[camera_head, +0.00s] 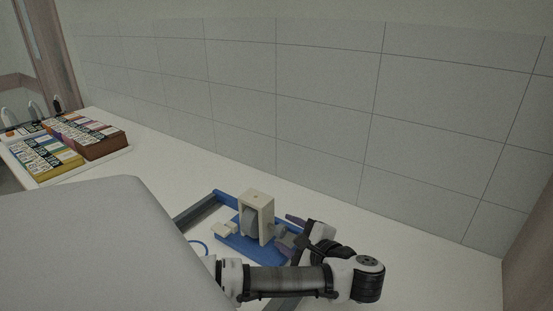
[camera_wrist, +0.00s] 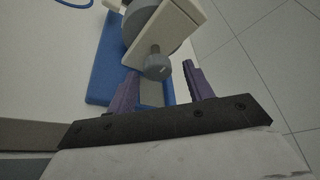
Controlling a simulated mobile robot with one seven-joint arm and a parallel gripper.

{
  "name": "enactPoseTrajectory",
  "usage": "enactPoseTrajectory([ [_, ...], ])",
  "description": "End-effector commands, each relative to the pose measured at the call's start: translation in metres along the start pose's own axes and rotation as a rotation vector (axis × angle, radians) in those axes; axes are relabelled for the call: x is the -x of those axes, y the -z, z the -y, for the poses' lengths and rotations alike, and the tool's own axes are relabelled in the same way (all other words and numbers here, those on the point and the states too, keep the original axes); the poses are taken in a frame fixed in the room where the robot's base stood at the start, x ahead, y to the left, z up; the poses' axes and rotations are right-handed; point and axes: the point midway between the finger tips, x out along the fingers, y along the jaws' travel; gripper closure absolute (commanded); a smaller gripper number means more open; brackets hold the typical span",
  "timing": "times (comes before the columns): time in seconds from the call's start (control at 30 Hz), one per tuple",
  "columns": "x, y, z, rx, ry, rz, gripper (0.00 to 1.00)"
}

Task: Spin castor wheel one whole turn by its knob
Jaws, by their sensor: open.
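The castor wheel (camera_head: 251,221) is a grey disc held in a cream fork (camera_head: 264,207) on a blue base plate (camera_head: 239,244). In the wrist view the wheel (camera_wrist: 138,20) shows at the top, partly behind the fork (camera_wrist: 178,25). Its grey round knob (camera_wrist: 157,67) sticks out toward my gripper. My gripper (camera_wrist: 163,76) is open, with one purple finger on each side of the knob, and a gap shows on both sides. In the head view my gripper (camera_head: 289,229) is at the right of the castor, its tips partly hidden.
The blue base stands on a white table (camera_head: 425,245) beside a grey-and-blue frame (camera_head: 192,213). A tiled wall (camera_head: 330,90) rises close behind. Several boxes (camera_head: 85,137) lie at the far left. A large grey surface hides the front left. The table right of my arm is clear.

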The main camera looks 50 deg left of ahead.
Motion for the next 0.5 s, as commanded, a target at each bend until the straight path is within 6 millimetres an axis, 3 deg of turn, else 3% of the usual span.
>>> enactPoseTrajectory([
  [0.03,-0.004,0.004,-0.006,0.004,-0.002,0.001,0.48],
  [0.5,-0.034,-0.004,-0.005,0.004,-0.001,0.011,0.48],
])
